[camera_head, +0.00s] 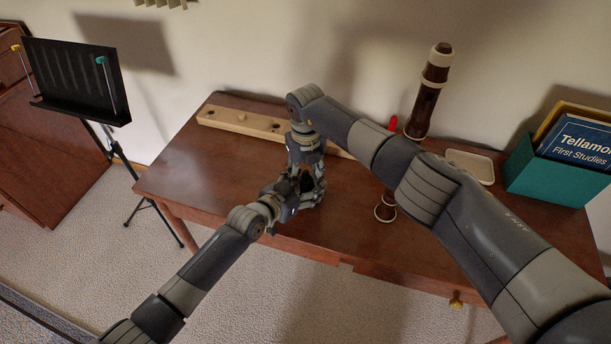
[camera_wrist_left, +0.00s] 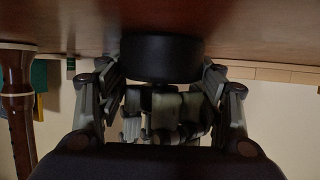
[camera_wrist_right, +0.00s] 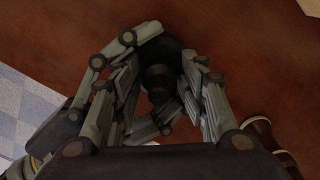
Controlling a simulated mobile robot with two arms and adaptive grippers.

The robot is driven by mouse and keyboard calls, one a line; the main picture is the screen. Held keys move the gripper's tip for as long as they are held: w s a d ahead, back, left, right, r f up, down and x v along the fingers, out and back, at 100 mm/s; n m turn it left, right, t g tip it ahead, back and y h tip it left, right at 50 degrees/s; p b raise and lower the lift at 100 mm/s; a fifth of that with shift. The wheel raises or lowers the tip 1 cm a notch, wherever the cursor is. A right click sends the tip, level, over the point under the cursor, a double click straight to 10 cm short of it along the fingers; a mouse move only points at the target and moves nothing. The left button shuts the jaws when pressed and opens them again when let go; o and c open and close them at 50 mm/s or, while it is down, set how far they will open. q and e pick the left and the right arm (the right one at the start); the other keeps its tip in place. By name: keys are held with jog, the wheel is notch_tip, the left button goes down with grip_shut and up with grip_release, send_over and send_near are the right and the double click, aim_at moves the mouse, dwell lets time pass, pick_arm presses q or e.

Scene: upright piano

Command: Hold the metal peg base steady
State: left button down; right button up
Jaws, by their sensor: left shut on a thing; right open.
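The metal peg base (camera_wrist_left: 160,58) is a dark round block standing on the brown desk in the left wrist view, which is upside down. My left gripper (camera_wrist_left: 162,80) is shut on it from the side, one finger on each side. In the right wrist view the base with its upright peg (camera_wrist_right: 157,75) shows from above. My right gripper (camera_wrist_right: 168,62) is open above and around the peg; contact cannot be told. In the head view my left gripper (camera_head: 287,192) and right gripper (camera_head: 305,175) meet low over the desk and largely hide the base.
A long pale wooden rack (camera_head: 240,122) lies along the back of the desk (camera_head: 190,170). A dark recorder joint (camera_head: 425,100) stands upright, with a small red item (camera_head: 393,123) beside it. A short ringed piece (camera_head: 385,210) is near the front edge. A pale tray (camera_head: 470,166) and green book box (camera_head: 555,170) are right.

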jog(key=shift+a, duration=0.1)
jog(key=shift+r, duration=2.25)
jog(key=shift+c, duration=0.2)
jog(key=n, duration=0.1)
jog(key=r+n, duration=0.1)
jog(key=n, duration=0.3)
jog(key=shift+r, duration=0.4)
jog(key=n, duration=0.1)
jog(key=r+n, duration=0.1)
jog(key=n, duration=0.3)
jog(key=shift+r, duration=0.35)
jog(key=shift+f, duration=4.05)
